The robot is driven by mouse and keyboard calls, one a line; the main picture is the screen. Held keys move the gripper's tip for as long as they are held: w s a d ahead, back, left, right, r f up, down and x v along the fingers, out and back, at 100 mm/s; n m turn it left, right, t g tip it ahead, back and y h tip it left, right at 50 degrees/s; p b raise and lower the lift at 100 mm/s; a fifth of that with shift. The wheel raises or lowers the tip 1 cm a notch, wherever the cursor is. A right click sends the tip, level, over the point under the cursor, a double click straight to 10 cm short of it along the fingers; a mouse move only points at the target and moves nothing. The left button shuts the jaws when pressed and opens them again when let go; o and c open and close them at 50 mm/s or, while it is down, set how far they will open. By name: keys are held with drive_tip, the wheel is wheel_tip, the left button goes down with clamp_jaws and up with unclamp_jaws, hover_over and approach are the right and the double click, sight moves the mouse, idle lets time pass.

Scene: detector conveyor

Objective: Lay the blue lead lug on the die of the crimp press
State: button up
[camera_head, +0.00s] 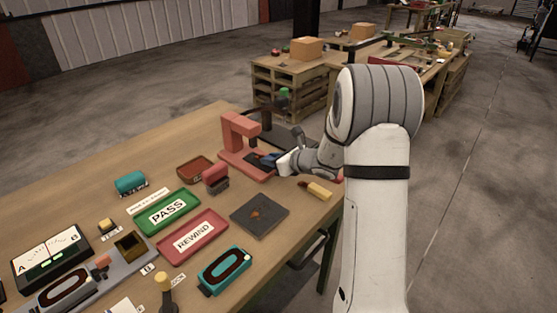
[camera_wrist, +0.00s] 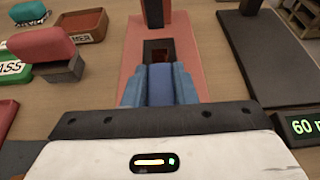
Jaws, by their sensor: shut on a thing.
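The crimp press (camera_head: 238,132) is a salmon-red frame standing near the far end of the bench. In the wrist view its base (camera_wrist: 134,40) runs away ahead of my gripper, with a dark square die (camera_wrist: 158,45) in it. My gripper (camera_wrist: 158,88) is low over the near part of the base and is shut on the blue lead lug (camera_wrist: 160,85). The lug's front end points at the die and is just short of it in the picture; I cannot tell its height above the base. In the head view my gripper (camera_head: 275,161) reaches the press from the right.
A red-topped block (camera_wrist: 50,48) stands left of the press, with a red-brown tray (camera_wrist: 92,27) behind it. A dark flat plate (camera_wrist: 275,50) with a green display lies close on the right. Green PASS (camera_head: 191,200) and red REWIND (camera_head: 222,221) trays lie nearer on the bench.

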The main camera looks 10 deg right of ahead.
sight(263, 156)
drive_tip(key=shift+x, duration=1.15)
drive_tip(key=shift+w+a+r+b, duration=0.1)
drive_tip(key=shift+w+a+b, duration=0.5)
drive_tip(key=shift+w, duration=0.25)
drive_tip(key=shift+f+b, duration=0.2)
drive_tip(key=shift+b, duration=0.15)
drive_tip(key=o, duration=1)
drive_tip(key=shift+o, duration=0.2)
